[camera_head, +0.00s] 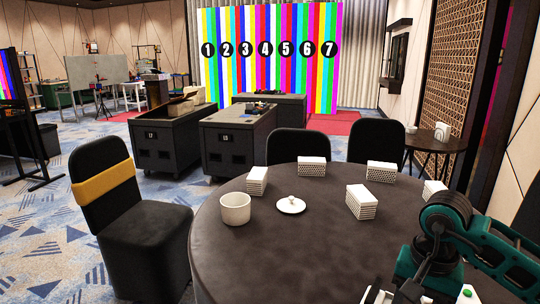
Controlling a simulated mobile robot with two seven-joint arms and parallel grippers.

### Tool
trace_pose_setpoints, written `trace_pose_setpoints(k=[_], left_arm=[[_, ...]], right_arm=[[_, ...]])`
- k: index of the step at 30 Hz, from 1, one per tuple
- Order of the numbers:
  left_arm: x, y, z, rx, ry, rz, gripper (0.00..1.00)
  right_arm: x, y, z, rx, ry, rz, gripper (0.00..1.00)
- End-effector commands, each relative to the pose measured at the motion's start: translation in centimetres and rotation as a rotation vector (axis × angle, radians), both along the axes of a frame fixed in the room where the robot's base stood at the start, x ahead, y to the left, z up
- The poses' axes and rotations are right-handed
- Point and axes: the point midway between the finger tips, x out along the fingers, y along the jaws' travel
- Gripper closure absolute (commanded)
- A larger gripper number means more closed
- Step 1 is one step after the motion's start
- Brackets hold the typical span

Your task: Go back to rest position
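My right arm (455,235), teal and dark grey, comes in from the right edge over the near right part of the round dark table (290,265). Its end, with what looks like part of my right gripper (380,292), is cut off at the bottom edge, so I cannot tell whether it is open or shut. My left arm and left gripper are not in view. A white open pot (235,209) stands upright at the left of the table. A white lid with a knob (291,205) lies to its right, apart from it.
Several white stacked blocks (362,202) stand around the table's far side; one (434,190) is close to my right arm. Black chairs (132,215) stand left and behind. The table's middle front is clear. Black cases (235,140) and a striped video wall (265,75) are farther back.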

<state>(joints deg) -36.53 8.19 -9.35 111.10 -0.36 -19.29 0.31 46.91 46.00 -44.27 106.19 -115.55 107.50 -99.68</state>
Motion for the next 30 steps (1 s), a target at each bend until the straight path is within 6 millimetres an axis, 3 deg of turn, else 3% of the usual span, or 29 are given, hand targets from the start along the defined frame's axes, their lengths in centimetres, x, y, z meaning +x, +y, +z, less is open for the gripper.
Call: trace_pose_setpoints(k=[3, 7, 12, 14, 16, 19, 23, 24, 26, 27, 30], left_arm=[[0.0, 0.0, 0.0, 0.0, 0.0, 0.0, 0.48], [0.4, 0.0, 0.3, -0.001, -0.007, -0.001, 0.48], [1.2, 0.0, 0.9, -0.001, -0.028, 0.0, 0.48], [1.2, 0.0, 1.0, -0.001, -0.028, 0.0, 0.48], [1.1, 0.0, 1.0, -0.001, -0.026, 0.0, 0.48], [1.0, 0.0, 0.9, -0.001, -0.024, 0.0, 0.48], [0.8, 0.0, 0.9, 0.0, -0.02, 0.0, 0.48], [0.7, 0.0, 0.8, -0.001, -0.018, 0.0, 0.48], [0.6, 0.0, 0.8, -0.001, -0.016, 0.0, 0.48], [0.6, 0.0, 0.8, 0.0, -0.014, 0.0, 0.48], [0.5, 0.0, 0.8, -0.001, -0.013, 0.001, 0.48]], right_arm=[[-1.7, 5.0, -2.1, 0.218, 0.064, -0.059, 0.49], [-4.1, 11.7, -3.0, 0.529, 0.191, -0.202, 0.49], [-7.0, 20.0, -0.6, 1.007, 0.524, -0.557, 0.49], [-7.3, 21.9, 1.2, 1.175, 0.696, -0.733, 0.49], [-6.8, 23.0, 3.0, 1.348, 0.923, -0.965, 0.49], [-4.9, 22.3, 4.5, 1.546, 1.29, -1.324, 0.49], [-2.1, 18.6, 2.6, 1.694, 1.836, -1.827, 0.49], [-1.6, 17.1, 1.0, -1.539, -1.815, 1.787, 0.49], [-1.3, 14.6, -2.2, -1.249, -1.683, 1.628, 0.49], [-1.7, 13.0, -4.8, -1.067, -1.589, 1.514, 0.49], [-4.0, 10.0, -10.9, -0.713, -1.365, 1.25, 0.49]])
